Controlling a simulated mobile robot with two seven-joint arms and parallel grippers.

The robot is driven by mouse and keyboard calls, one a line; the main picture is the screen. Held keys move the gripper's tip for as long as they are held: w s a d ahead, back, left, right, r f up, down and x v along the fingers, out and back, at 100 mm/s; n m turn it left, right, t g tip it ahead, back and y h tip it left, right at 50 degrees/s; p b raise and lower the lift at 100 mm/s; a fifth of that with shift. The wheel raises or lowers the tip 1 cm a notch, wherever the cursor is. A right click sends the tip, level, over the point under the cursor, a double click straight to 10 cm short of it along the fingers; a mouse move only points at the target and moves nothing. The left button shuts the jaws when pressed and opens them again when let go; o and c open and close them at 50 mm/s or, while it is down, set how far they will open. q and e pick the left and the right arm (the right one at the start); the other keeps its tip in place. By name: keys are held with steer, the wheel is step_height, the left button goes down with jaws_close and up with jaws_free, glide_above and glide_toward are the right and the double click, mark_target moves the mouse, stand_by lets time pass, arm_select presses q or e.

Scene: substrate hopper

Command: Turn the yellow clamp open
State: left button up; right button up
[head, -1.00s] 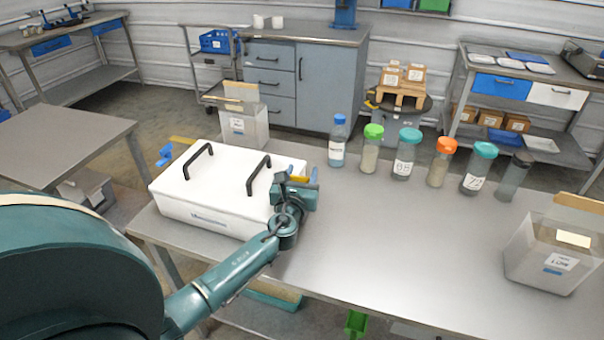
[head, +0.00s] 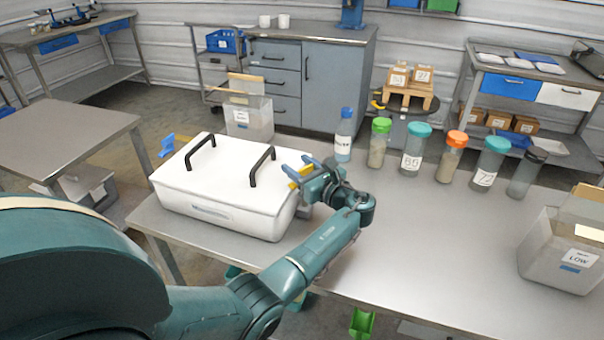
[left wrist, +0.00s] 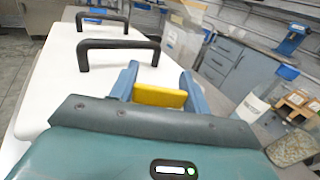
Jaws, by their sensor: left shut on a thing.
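The white hopper box (head: 215,215) stands on the table with its lid down and two black handles on top. The yellow clamp (left wrist: 160,97) is at its right side. In the left wrist view, the clamp lies between the two blue fingers of my left gripper (left wrist: 158,90), which is shut on it. In the head view, my left gripper (head: 299,167) is at the lid's right edge and hides part of the clamp. A blue clamp (head: 167,145) sticks out at the box's left side. My right gripper is not in view.
Several capped jars, among them an orange-capped one (head: 453,158), stand in a row behind and right of the box. A clear bin labelled LOW (head: 558,250) stands at the table's right. The table's middle (head: 430,255) is clear.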

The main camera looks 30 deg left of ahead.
arm_select(q)
steer(key=shift+o, duration=0.2)
steer(key=shift+f+n+g+b, duration=0.2)
steer(key=shift+n+g+b, duration=0.3)
steer(key=shift+g, duration=0.3)
steer(key=n+g+b, duration=0.1)
steer(key=g+b, duration=0.1)
steer(key=shift+s+n+g+y, duration=0.15)
steer(key=shift+n+g+y, duration=0.15)
steer(key=shift+n+g, duration=0.1)
steer(key=shift+c, duration=0.2)
steer(key=n+g+b, duration=0.2)
steer(key=g+b, duration=0.1)
steer(key=b, duration=0.1)
steer(key=shift+s, duration=0.2)
steer(key=shift+n+g+b, duration=0.3)
steer(key=shift+g+b, duration=0.05)
steer(key=shift+g, duration=0.15)
steer(key=shift+s+r+g, duration=0.1)
steer(key=shift+g, duration=0.2)
steer(key=shift+o, duration=0.2)
steer(key=shift+r+n+g+b, duration=0.1)
steer(key=shift+n+g+b, duration=0.2)
steer(key=shift+n+b, duration=0.1)
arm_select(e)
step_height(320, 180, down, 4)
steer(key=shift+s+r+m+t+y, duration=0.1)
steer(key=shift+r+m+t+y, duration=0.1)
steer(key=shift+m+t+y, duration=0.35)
